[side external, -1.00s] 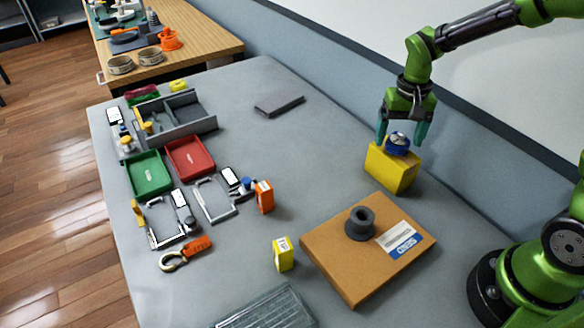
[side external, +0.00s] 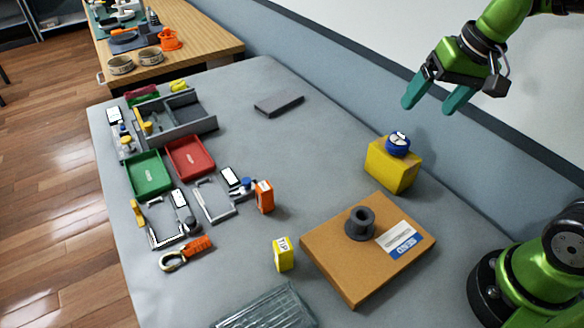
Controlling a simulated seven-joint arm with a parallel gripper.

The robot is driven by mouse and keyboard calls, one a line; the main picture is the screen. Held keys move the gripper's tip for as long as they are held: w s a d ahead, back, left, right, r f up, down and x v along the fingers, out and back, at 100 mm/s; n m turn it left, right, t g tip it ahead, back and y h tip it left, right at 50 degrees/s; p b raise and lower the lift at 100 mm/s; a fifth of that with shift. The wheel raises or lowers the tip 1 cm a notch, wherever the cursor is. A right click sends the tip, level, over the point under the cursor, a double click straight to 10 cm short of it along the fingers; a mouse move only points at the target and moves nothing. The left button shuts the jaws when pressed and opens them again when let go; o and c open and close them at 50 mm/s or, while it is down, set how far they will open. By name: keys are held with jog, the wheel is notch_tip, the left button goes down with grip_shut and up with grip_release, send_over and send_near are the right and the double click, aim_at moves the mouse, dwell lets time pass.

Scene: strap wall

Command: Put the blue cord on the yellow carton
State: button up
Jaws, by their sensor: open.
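The blue cord (side external: 398,145) is a small round coil with a pale patch. It rests on top of the yellow carton (side external: 390,166), near the wall side of the grey table. My gripper (side external: 432,104) has teal fingers, spread apart and empty. It is above the cord and carton, in the upper right, and touches neither.
A brown cardboard box (side external: 345,262) with a dark spool (side external: 360,223) on it lies in front of the carton. A small yellow box (side external: 283,254) and an orange box (side external: 264,196) stand to the left. A grey slab (side external: 279,103) lies at the back. Table around the carton is clear.

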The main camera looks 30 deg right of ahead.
jog(key=s+a+n+t+y, duration=0.1)
jog(key=s+a+t, duration=0.1)
jog(key=s, duration=0.3)
jog(key=shift+s+a+f+t, duration=0.2)
jog(key=shift+s+t, duration=0.2)
jog(key=shift+t, duration=0.3)
